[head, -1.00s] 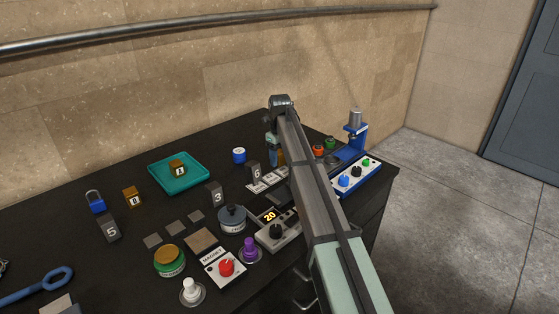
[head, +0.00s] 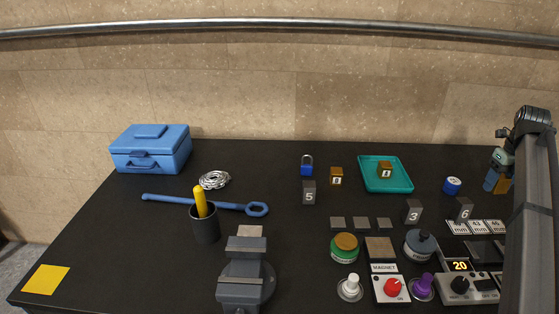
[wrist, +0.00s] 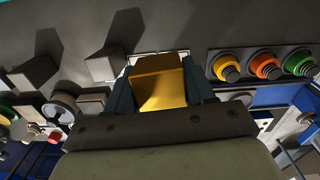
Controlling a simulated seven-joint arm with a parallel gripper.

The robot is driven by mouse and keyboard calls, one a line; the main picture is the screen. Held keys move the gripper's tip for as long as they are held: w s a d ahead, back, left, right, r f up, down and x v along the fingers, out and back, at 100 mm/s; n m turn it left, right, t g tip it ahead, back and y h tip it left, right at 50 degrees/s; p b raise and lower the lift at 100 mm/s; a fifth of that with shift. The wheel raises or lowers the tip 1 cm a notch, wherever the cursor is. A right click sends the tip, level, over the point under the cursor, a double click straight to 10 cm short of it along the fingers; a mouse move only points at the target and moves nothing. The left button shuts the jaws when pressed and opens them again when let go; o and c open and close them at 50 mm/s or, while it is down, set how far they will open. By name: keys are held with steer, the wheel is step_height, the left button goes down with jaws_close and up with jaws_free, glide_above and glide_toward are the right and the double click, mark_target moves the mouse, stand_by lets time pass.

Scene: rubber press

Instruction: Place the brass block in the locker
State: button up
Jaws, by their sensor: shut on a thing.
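My gripper (wrist: 160,85) is shut on a plain gold brass block (wrist: 161,82), which sits between the two fingers in the wrist view. In the head view my gripper (head: 495,180) is at the right edge, over the back right of the bench. A bit of the brass block (head: 503,186) shows beside the fingers there, mostly hidden by the arm. Two other brass-coloured blocks, each with a white label, stand apart from it: one (head: 336,176) on the bench and one (head: 385,168) on a teal tray (head: 405,184). I cannot make out a locker in these views.
A blue toolbox (head: 150,152) is at back left. A blue wrench (head: 190,202), pen cup (head: 205,225) and vise (head: 245,280) stand in the middle. Numbered grey blocks, a blue padlock (head: 307,166) and control boxes crowd the right. The bench's left part is largely clear.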

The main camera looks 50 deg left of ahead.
steer(key=s+a+n, duration=0.1)
steer(key=s+a, duration=0.2)
steer(key=a, duration=0.5)
steer(key=s+a+n, duration=0.1)
steer(key=s+a, duration=0.2)
steer(key=a, duration=0.5)
steer(key=n+y, duration=0.1)
steer(key=n, duration=1)
glide_above(258, 186)
steer(key=shift+m+g, duration=0.3)
steer(key=shift+w+d+f, duration=0.1)
steer(key=shift+f, duration=2.4)
steer(key=shift+w+d+f, duration=0.1)
steer(key=shift+f, duration=2.4)
steer(key=shift+s+f, duration=0.1)
steer(key=shift+f, duration=0.3)
